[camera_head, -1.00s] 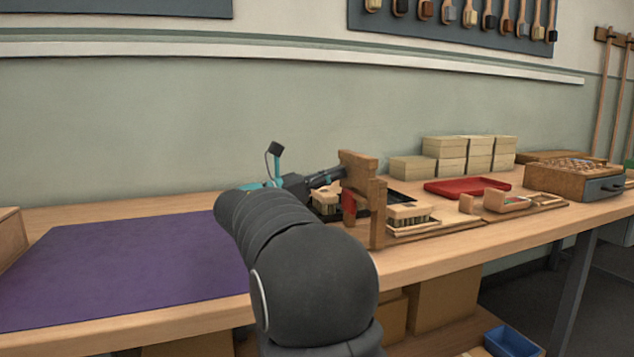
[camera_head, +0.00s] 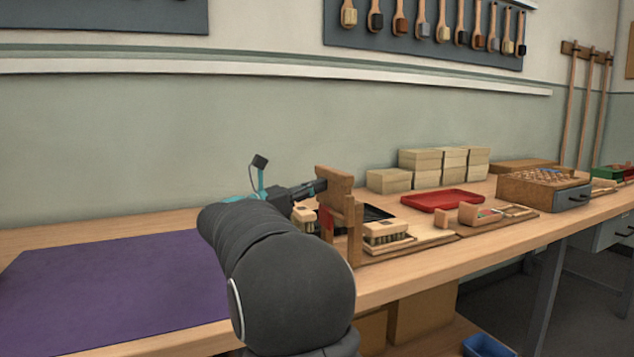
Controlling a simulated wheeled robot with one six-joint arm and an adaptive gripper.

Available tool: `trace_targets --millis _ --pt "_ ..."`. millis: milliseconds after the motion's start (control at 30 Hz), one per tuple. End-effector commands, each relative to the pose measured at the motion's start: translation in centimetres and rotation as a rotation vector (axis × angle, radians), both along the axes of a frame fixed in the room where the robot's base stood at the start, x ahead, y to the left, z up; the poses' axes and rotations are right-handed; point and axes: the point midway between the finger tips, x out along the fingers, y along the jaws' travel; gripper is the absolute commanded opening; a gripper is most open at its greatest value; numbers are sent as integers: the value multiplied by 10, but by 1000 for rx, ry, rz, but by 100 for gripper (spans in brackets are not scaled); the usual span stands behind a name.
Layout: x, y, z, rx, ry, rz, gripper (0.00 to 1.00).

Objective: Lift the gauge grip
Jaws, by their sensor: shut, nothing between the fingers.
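A wooden gauge frame (camera_head: 355,231) stands upright near the front of the bench. A thick wooden piece at its top (camera_head: 334,179) looks like the gauge grip, though I cannot be sure. A red part (camera_head: 326,222) shows low on the frame's left. My gripper (camera_head: 319,186) reaches in from the left and its tip is at the wooden top piece. Its fingers are shut and hold nothing. The fingertips are small and partly hidden, so I cannot tell whether they touch the wood. My dark arm covers the area in front and to the left.
Brush blocks with bristles (camera_head: 385,232) stand beside the frame. A red tray (camera_head: 441,201), stacked pale boxes (camera_head: 420,160) and a wooden drawer box (camera_head: 545,190) stand farther right. A purple mat (camera_head: 110,295) lies clear on the left.

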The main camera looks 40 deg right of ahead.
Motion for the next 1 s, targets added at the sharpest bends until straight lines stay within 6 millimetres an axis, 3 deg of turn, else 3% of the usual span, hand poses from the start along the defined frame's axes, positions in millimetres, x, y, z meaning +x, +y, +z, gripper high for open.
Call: trace_targets --millis 33,467,1000 --pt "-1 1 15 -18 -11 6 0" --pt "-1 6 17 -20 -19 6 0" --pt "10 73 -17 -1 -3 -14 0"
